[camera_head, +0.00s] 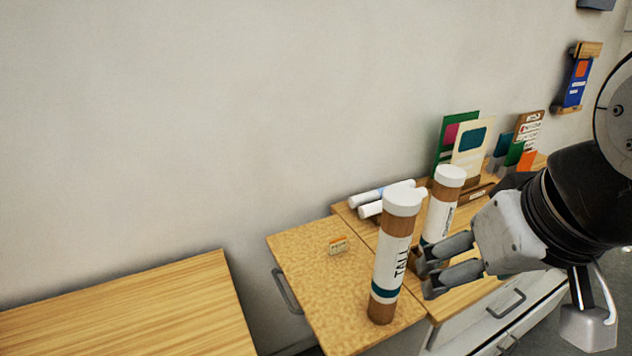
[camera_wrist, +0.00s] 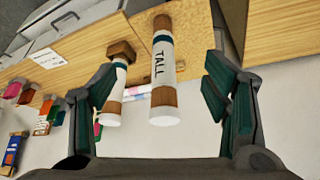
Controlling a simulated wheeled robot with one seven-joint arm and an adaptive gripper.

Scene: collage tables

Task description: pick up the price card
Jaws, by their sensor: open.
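I cannot make out the card in the wrist view.
A second tube (camera_head: 441,205) stands close to my fingers. White rolls (camera_head: 382,194) lie by the wall. Upright cards (camera_head: 473,143) stand further right. A lower wooden table (camera_head: 130,310) at left is bare.

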